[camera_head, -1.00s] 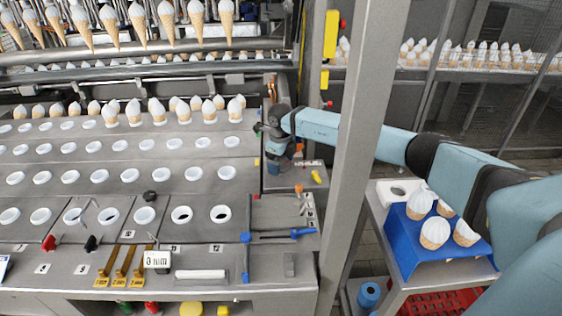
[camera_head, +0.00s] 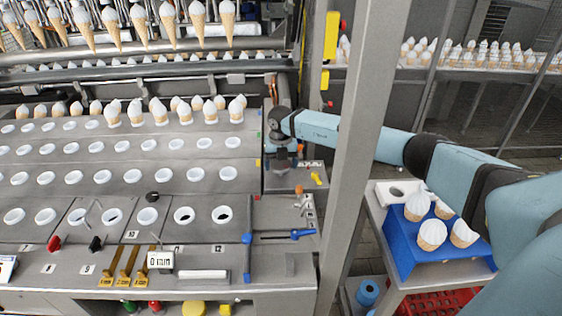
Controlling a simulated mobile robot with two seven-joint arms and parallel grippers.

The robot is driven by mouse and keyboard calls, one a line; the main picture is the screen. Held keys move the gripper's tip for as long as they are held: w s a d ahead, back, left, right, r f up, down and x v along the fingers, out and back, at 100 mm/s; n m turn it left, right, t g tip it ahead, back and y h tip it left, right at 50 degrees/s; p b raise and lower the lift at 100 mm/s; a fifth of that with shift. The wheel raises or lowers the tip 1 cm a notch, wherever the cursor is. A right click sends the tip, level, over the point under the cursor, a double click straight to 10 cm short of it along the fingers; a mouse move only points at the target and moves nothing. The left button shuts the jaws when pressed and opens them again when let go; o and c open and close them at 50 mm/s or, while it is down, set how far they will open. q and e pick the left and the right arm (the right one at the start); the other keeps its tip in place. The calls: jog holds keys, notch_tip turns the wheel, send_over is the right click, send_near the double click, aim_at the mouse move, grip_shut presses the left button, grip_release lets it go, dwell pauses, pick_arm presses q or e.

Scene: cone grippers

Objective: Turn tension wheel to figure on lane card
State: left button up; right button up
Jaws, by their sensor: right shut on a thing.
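My right arm comes in from the right and passes behind the grey post. Its gripper (camera_head: 283,164) points down at the right end of the machine deck, beside the cup rows. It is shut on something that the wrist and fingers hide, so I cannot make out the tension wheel. A white display (camera_head: 160,261) at the front edge seems to read 0 mm. A white card with blue marks (camera_head: 7,268) is cut off at the left edge, and its figure is too small to read. My left gripper is not in view.
The grey post (camera_head: 347,180) stands in front of the right forearm. A blue stand (camera_head: 420,258) with several cones is at the right.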

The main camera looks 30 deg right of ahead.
aim_at(281, 164)
jog(key=shift+m+p, duration=0.3)
jog(key=shift+m, duration=0.9)
jog(key=shift+w, duration=0.1)
jog(key=o, duration=0.8)
notch_tip(281, 164, up, 14)
jog(key=b, duration=0.1)
jog(key=shift+b, duration=0.35)
